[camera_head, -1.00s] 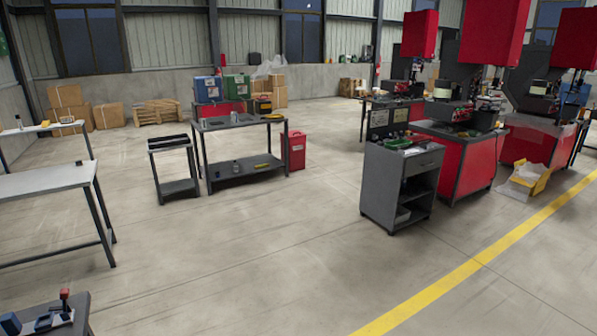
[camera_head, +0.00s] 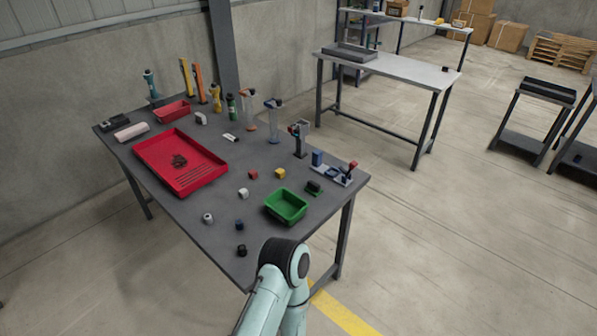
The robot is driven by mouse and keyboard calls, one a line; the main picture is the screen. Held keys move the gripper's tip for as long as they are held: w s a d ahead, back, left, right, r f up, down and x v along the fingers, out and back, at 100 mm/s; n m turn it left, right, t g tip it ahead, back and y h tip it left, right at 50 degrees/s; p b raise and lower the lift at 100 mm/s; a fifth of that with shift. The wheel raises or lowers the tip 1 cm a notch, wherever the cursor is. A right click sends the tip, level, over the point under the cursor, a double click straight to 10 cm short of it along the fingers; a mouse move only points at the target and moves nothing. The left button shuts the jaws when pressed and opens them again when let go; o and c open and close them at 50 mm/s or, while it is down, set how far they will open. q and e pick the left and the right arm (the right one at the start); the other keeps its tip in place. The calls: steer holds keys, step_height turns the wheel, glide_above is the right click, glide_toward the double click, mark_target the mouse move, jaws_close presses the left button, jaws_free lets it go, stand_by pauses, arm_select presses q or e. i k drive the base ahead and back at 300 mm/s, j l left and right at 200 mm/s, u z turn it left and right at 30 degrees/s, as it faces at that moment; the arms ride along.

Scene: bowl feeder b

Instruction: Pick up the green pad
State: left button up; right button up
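A small flat green piece (camera_head: 317,193), which looks like the green pad, lies on the dark table to the right of a green tray (camera_head: 287,208). A small dark block (camera_head: 313,186) sits on or against it and hides part of it; the detail is too small to tell which. Part of one of my arms, pale green with a dark joint, shows at the bottom centre in front of the table. Neither gripper is in view.
The dark table (camera_head: 190,207) also holds a red tray (camera_head: 150,152), several small blocks, bottles and a small fixture with a red knob (camera_head: 352,165). A grey table (camera_head: 395,72) stands behind. Open floor lies to the right.

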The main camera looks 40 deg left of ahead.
mark_target(315, 188)
steer(key=i+u, duration=0.15)
steer(key=u, duration=0.25)
steer(key=i+l+u, duration=0.15)
steer(key=u, duration=0.2)
steer(key=i+l+u, duration=0.1)
steer(key=u, duration=0.3)
steer(key=i+l+u, duration=0.1)
steer(key=u, duration=0.25)
steer(key=i+l+u, duration=0.15)
steer(key=u, duration=0.25)
steer(key=i+l+u, duration=0.15)
steer(key=l+u, duration=0.25)
steer(key=i+l+u, duration=0.1)
steer(key=l+u, duration=0.15)
steer(key=u, duration=0.15)
